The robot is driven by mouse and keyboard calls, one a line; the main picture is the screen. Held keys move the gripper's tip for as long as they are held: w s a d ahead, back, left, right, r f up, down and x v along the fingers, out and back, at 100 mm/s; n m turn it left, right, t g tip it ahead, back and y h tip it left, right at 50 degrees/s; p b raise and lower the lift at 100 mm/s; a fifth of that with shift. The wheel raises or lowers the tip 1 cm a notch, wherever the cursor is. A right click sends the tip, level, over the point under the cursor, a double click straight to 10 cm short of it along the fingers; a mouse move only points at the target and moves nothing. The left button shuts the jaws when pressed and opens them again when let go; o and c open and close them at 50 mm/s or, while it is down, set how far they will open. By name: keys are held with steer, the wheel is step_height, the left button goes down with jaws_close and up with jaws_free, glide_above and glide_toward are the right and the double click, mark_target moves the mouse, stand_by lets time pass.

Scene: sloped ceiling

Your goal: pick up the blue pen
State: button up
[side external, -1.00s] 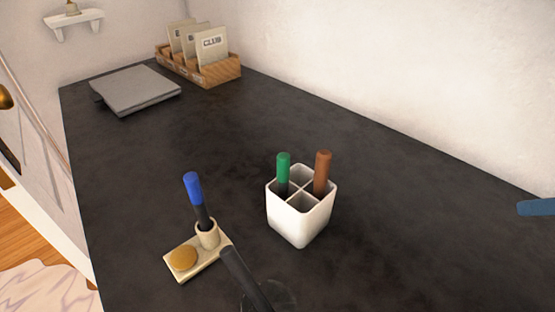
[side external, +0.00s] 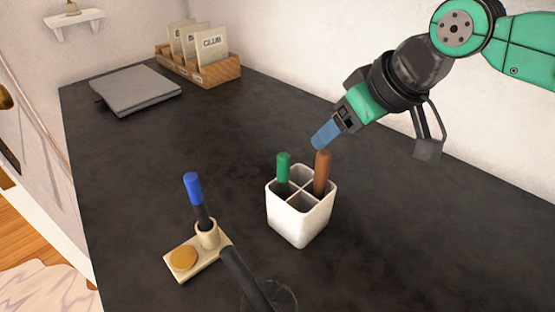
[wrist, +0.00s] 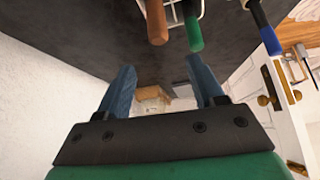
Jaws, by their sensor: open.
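The blue pen (side external: 193,188) has a blue cap over a black body. It stands upright, slightly tilted, in the round cup of a small cream holder (side external: 207,234) at the front left of the dark table. In the wrist view the blue pen (wrist: 269,38) shows at the upper right. My gripper (side external: 319,142) is above and behind the white cup, close to the brown pen's top, well to the right of the blue pen. In the wrist view my gripper (wrist: 160,82) has its two blue fingers apart with nothing between them.
A white four-compartment cup (side external: 301,217) holds a green pen (side external: 283,168) and a brown pen (side external: 322,172). A dark rod (side external: 244,277) lies beside the cream holder. A grey laptop-like slab (side external: 138,90) and a wooden card box (side external: 208,68) are at the back. The middle left of the table is clear.

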mark_target(199, 192)
steer(key=s+a+f+n, duration=0.1)
steer(key=a, duration=0.4)
steer(key=s+a+f+n+g, duration=0.1)
steer(key=s+a, duration=0.1)
steer(key=a, duration=0.3)
steer(key=s+a+f+n+y, duration=0.1)
steer(key=a, duration=0.5)
steer(key=shift+s+f+n+g, duration=0.3)
steer(key=shift+s+f+g, duration=0.1)
steer(key=shift+a+f, duration=0.25)
steer(key=shift+x, duration=2.55)
jaws_close()
